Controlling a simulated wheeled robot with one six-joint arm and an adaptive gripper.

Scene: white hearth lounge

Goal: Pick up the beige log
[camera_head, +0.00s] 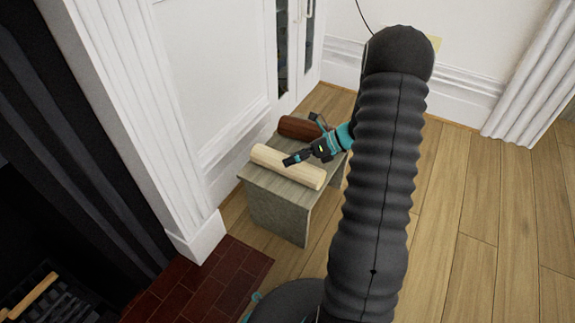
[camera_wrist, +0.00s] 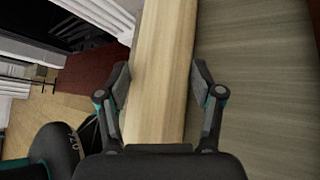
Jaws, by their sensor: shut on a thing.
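The beige log (camera_head: 287,166) lies lengthwise on a small grey wooden stool (camera_head: 278,206) in the head view. My gripper (camera_head: 301,155) reaches it from the right, near the log's middle. In the wrist view the beige log (camera_wrist: 163,70) runs up the picture between the two fingers of my gripper (camera_wrist: 160,88), one on each side. My gripper is shut on the log. The log appears to rest on the stool top (camera_wrist: 250,70); I cannot make out a gap under it.
A dark red-brown log (camera_head: 300,128) lies behind the beige one on the stool. A white wall and cabinet (camera_head: 300,50) stand close behind. A brick hearth (camera_head: 205,285) is at lower left, with another pale log (camera_head: 33,296) in the fireplace. The wood floor (camera_head: 480,220) at right is clear.

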